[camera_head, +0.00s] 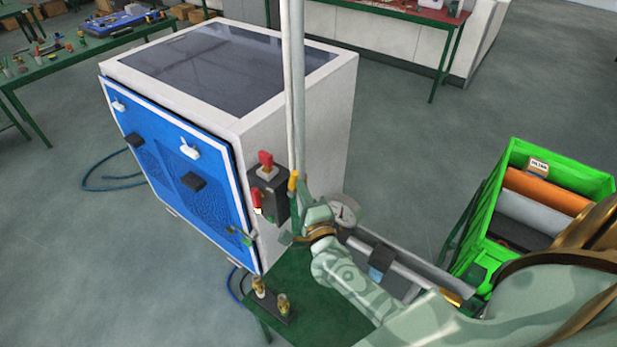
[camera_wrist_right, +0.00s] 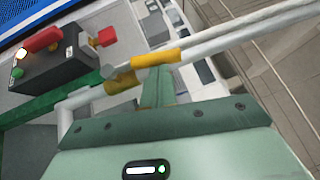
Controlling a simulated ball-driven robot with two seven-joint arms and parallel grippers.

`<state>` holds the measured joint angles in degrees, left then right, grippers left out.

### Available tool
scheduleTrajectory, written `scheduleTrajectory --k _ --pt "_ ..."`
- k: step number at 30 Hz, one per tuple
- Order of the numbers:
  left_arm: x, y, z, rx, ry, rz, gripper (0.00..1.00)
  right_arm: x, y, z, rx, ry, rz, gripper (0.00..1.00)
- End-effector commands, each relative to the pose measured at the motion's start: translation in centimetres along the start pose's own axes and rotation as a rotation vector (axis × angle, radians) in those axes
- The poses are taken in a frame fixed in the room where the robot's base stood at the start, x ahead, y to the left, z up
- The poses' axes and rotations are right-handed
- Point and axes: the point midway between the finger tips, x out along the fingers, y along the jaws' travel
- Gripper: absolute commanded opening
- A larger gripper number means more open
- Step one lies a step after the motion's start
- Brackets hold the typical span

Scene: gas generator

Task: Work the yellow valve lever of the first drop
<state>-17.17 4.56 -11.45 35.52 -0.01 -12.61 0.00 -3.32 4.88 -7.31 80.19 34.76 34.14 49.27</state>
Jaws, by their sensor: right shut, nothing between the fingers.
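The yellow valve lever (camera_head: 293,181) shows in the head view on the thin vertical pipes (camera_head: 293,90) beside the generator's control box. In the right wrist view a yellow piece (camera_wrist_right: 157,58) lies along the pipe just beyond my fingertips, with a second yellow piece (camera_wrist_right: 120,83) beside it; I cannot tell which part is the handle. My right gripper (camera_wrist_right: 157,75) is shut and empty, its fingers close to the yellow pieces; whether they touch is unclear. In the head view my right wrist hides much of the fingers. My left gripper is not in view.
A dark control box (camera_head: 268,194) with red switches is left of the pipes, by the white and blue generator cabinet (camera_head: 325,115). A round gauge (camera_head: 345,210) is beside my wrist. A green crate (camera_head: 585,168) stands right.

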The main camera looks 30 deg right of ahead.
Motion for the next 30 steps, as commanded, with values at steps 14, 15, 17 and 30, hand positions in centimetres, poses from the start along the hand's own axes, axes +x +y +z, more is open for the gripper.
scheduleTrajectory --k 14,15,17,30 --pt "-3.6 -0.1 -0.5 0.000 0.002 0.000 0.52 1.4 -0.7 0.9 -0.058 0.000 0.087 0.00" --pt "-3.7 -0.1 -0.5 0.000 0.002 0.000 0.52 1.4 -0.6 0.9 -0.058 0.001 0.086 0.00" --pt "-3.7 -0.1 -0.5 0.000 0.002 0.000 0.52 1.4 -0.6 0.9 -0.057 0.001 0.086 0.00" --pt "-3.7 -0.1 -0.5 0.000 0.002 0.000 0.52 1.5 -0.6 1.0 -0.056 0.001 0.085 0.00"
